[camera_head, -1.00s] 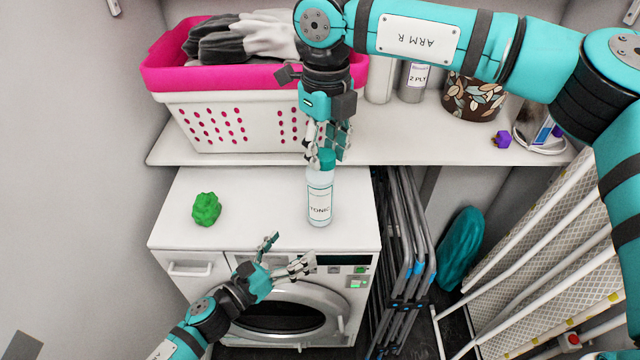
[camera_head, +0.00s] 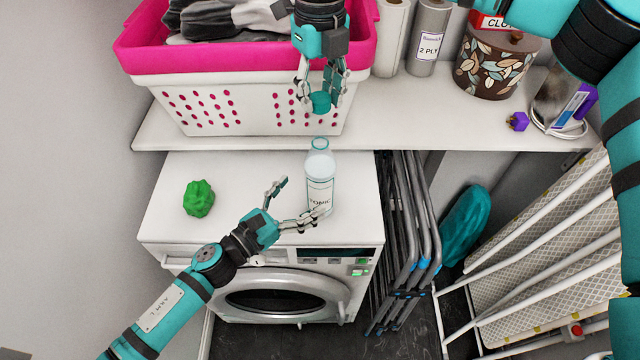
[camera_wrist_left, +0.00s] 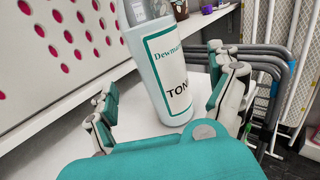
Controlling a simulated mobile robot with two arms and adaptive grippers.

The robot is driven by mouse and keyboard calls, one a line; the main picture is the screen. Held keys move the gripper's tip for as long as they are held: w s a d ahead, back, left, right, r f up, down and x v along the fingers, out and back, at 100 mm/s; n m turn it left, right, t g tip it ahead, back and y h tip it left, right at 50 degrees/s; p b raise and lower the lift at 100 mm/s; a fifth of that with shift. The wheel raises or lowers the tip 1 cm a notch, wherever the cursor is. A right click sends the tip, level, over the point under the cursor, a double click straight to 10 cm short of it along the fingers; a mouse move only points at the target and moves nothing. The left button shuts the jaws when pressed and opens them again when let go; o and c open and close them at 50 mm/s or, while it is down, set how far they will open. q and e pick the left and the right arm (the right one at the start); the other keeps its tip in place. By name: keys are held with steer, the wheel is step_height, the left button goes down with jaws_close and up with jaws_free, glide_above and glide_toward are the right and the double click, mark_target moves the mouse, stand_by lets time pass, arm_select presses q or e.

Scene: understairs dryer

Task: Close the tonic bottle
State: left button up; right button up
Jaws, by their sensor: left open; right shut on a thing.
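The tonic bottle (camera_head: 320,180) stands upright and uncapped on the white machine's top. Its label shows in the left wrist view (camera_wrist_left: 172,65). My right gripper (camera_head: 319,98) is shut on the teal cap (camera_head: 320,103) and holds it above the bottle's open neck, clear of it. My left gripper (camera_head: 298,202) is open at the front left of the bottle, one finger overlapping the bottle's lower part. In the left wrist view the bottle shows between the spread fingers (camera_wrist_left: 165,95); whether they touch it I cannot tell.
A green lump (camera_head: 198,198) lies left on the machine top (camera_head: 245,185). Above and behind is a shelf (camera_head: 400,125) with a pink-rimmed basket (camera_head: 205,110), rolls (camera_head: 428,40) and a patterned pot (camera_head: 490,65). Folded grey frames (camera_head: 410,230) stand right of the machine.

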mark_target(321, 180)
arm_select(q)
steer(key=x, duration=0.7)
steer(key=shift+f, duration=0.1)
arm_select(e)
steer(key=shift+w, duration=0.15)
arm_select(q)
steer(key=shift+a, duration=0.1)
steer(key=c, duration=1.8)
arm_select(e)
steer(key=shift+f, duration=2.55)
steer(key=shift+f, duration=0.9)
steer(key=shift+f, duration=0.6)
arm_select(q)
jaws_close()
